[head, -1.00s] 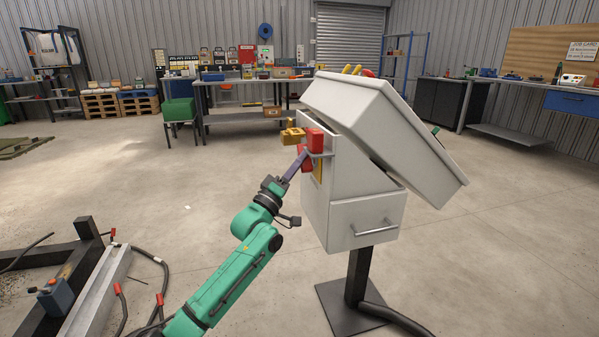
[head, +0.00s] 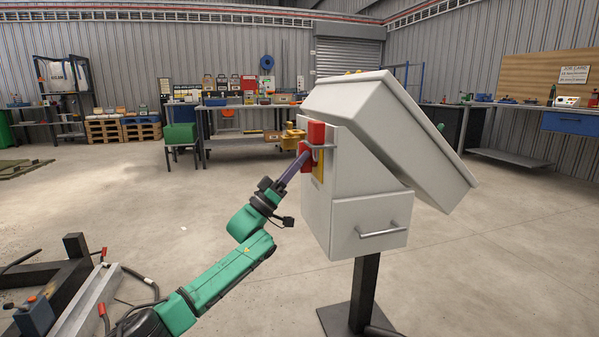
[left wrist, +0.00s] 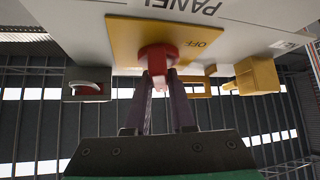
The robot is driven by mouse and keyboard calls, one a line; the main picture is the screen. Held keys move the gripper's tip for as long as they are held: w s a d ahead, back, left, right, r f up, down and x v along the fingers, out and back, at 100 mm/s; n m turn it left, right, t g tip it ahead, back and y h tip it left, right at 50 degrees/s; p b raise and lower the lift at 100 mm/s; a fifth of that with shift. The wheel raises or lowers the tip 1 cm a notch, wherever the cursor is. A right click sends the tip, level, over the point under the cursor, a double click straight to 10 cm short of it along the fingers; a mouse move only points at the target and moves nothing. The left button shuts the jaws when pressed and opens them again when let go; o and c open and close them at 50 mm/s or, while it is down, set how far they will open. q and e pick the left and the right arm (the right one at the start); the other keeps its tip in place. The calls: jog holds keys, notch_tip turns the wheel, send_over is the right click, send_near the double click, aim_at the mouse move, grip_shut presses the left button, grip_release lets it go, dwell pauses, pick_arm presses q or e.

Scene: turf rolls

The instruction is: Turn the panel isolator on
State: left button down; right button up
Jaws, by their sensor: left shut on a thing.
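The panel (head: 345,205) is a pale grey box on a dark post, with a sloped lid part on top. The isolator is a red rotary handle (left wrist: 157,58) on a yellow plate (left wrist: 122,40) in the left wrist view. The plate shows the word OFF beside the handle, and PANEL is printed next to it. My left gripper (left wrist: 160,75) is shut on the red handle, its two purple fingers on either side of it. In the head view the left gripper (head: 294,170) reaches the panel's left face, and the handle is partly hidden. My right gripper is not in view.
A red block (head: 316,133) on a bracket and yellow parts (head: 292,137) stick out beside the handle. A dark frame (head: 75,275) with cables lies on the floor at left. Benches (head: 250,115) stand far back, with open floor between.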

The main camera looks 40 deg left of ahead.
pick_arm(q)
jog(key=shift+w+a+f+m+g+h, duration=0.1)
jog(key=shift+m+g+h, duration=0.6)
jog(key=shift+m+h, duration=1.05)
jog(key=shift+m+g+h, duration=0.7)
jog(key=shift+m+h, duration=0.75)
jog(key=shift+m, duration=0.5)
jog(key=shift+m+g+h, duration=0.3)
jog(key=shift+m+h, duration=0.1)
jog(key=c, duration=0.8)
grip_release()
jog(key=shift+o, duration=0.2)
jog(key=v, duration=1.4)
jog(key=shift+f, duration=0.25)
jog(key=shift+a, duration=0.1)
